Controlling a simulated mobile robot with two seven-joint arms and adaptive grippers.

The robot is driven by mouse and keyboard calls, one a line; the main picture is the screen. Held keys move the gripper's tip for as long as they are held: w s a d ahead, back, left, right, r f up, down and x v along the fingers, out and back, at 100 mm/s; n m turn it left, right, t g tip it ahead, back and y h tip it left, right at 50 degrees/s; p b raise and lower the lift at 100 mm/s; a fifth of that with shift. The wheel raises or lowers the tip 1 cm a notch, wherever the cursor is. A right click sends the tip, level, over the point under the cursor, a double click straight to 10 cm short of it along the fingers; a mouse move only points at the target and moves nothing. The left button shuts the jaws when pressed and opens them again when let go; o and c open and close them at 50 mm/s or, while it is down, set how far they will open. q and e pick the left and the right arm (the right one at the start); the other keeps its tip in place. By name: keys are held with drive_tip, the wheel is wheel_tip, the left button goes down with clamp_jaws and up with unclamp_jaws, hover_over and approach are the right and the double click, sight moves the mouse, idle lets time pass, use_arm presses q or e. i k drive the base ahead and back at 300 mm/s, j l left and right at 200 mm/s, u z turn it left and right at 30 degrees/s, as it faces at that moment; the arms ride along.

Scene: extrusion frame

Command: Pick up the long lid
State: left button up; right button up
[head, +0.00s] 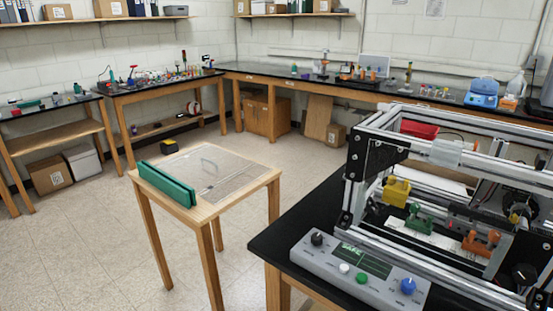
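A small wooden table (207,211) stands in the middle of the floor. A flat, clear panel (225,176) with a grid-like look lies on its top, with a thin curved piece like a handle (210,165) standing up from it. A long green piece (166,188) with a dark groove along it lies along the table's left edge. I cannot tell for certain which of these is the long lid. Neither of my grippers shows in this view.
A black-topped bench at the right holds an aluminium extrusion frame (373,146) and a grey control box (361,272) with knobs and buttons. Yellow, green and orange parts sit inside the frame. Benches line the walls. Floor (90,250) left of the small table is clear.

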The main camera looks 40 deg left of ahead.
sight(222, 173)
drive_tip(key=j+z, duration=0.15)
drive_tip(key=j, duration=0.25)
drive_tip(key=k+j+z, duration=0.15)
drive_tip(key=j, duration=0.25)
drive_tip(key=j+z, duration=0.15)
drive_tip(key=j, duration=0.3)
drive_tip(key=k+j+z, duration=0.15)
drive_tip(key=j, duration=0.2)
drive_tip(key=k+j+z, duration=0.15)
drive_tip(key=j, duration=0.25)
drive_tip(key=k+j+z, duration=0.15)
drive_tip(key=j, duration=0.25)
drive_tip(key=i, duration=0.05)
